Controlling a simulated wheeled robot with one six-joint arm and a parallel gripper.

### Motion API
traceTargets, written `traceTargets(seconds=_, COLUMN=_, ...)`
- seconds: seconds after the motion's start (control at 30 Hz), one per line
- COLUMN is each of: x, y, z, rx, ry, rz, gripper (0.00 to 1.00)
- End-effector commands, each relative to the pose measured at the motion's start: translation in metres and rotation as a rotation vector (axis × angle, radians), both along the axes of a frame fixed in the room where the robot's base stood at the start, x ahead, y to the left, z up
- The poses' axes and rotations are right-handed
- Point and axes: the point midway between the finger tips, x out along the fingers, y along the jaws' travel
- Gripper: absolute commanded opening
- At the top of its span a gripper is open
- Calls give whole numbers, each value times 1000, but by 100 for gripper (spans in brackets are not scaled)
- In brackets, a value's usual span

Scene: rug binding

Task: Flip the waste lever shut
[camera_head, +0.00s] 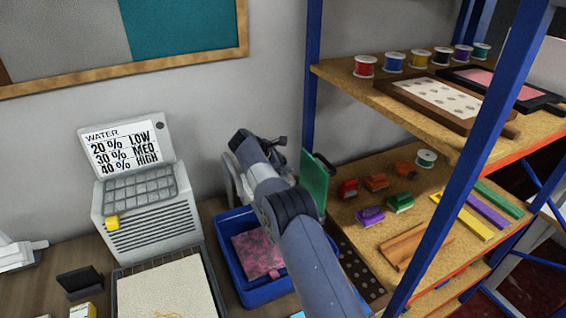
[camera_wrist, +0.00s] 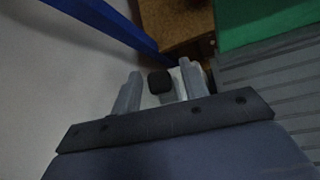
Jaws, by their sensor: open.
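In the wrist view, my gripper (camera_wrist: 160,72) is open, with its two pale grey fingers apart. A dark rounded knob (camera_wrist: 160,83) shows between the fingers, in front of a pale surface; it looks like a lever end, but I cannot tell whether the fingers touch it. In the head view, my gripper (camera_head: 279,142) is at the far end of my arm, close to the wall and left of a green panel (camera_head: 314,182). A black curved handle (camera_head: 325,163) shows by that panel. My arm hides much of the pale machine (camera_head: 229,182) behind it, and no lever shows clearly there.
A blue bin (camera_head: 234,271) with a pink patterned piece stands below my arm. A blue-posted shelf (camera_head: 312,100) with spools and blocks is close on the right. A grey ribbed surface (camera_wrist: 270,85) lies right of the fingers. A white machine with a water sign (camera_head: 150,215) stands left.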

Motion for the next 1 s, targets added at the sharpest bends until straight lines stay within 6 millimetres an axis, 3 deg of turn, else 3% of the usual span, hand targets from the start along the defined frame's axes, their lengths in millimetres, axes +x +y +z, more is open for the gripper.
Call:
traceTargets(seconds=0.1, x=0, y=0, z=0, rx=0, ry=0, rz=0, gripper=40)
traceTargets(seconds=0.6, x=0, y=1, z=0, rx=0, ry=0, rz=0, gripper=0)
traceTargets(seconds=0.9, x=0, y=0, z=0, rx=-1, ry=1, rz=0, gripper=0)
traceTargets(seconds=1.0, x=0, y=-9, z=1, rx=-8, ry=17, rz=-1, gripper=0)
